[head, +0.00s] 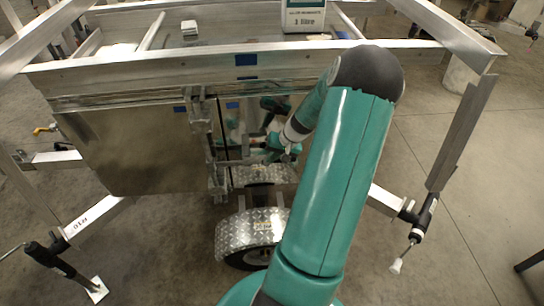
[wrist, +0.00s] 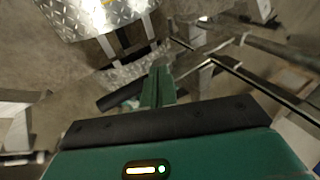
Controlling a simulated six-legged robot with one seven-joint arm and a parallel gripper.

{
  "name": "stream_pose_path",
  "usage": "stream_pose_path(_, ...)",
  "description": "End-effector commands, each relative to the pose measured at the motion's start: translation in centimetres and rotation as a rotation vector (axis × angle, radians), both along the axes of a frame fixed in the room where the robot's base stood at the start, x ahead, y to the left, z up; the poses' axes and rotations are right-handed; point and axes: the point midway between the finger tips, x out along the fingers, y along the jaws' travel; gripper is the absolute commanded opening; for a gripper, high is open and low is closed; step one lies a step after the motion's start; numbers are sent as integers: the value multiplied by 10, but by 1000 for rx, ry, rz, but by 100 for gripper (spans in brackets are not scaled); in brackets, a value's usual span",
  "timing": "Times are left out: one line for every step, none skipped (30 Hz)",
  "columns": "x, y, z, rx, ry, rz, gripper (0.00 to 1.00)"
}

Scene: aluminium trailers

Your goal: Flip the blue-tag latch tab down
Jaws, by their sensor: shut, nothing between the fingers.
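The trailer's metal box (head: 130,150) hangs under the frame, with latch hardware (head: 200,112) along its right edge. A small blue tag (head: 180,108) is on the box near its upper right corner, and another blue patch (head: 232,105) shows just right of the hardware. I cannot make out which piece is the latch tab or how it is tilted. My gripper (head: 247,152) is beside the lower part of this hardware, partly lost among metal parts. In the wrist view its teal fingers (wrist: 158,85) are together and empty. I cannot tell whether they touch anything.
A diamond-plate fender (head: 235,232) and wheel are below, and the fender also shows in the wrist view (wrist: 90,15). The trailer's upper rail (head: 150,72) runs above my gripper. A corner post (head: 460,130) stands at right. A white box (head: 304,15) is on top. Open floor lies right.

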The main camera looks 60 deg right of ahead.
Motion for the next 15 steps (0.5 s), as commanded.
stream_pose_path(0,0,-1,4,-5,0,0)
stream_pose_path(0,0,-1,6,-8,1,0)
stream_pose_path(0,0,-1,11,-12,1,0)
stream_pose_path(0,0,-2,15,-15,1,0)
stream_pose_path(0,0,-2,19,-20,1,0)
stream_pose_path(-1,-1,-3,25,-26,-1,0)
stream_pose_path(-1,-1,-4,30,-32,-1,0)
stream_pose_path(-2,-1,-5,35,-39,-1,0)
stream_pose_path(-2,-2,-7,45,-50,-2,0)
stream_pose_path(-2,-2,-8,54,-60,-3,0)
stream_pose_path(-3,-2,-9,62,-70,-2,0)
stream_pose_path(-4,-2,-12,78,-86,-3,0)
stream_pose_path(-4,-3,-13,90,-99,-3,0)
stream_pose_path(-5,-4,-15,103,-114,-4,0)
stream_pose_path(-5,-4,-18,124,-137,-4,0)
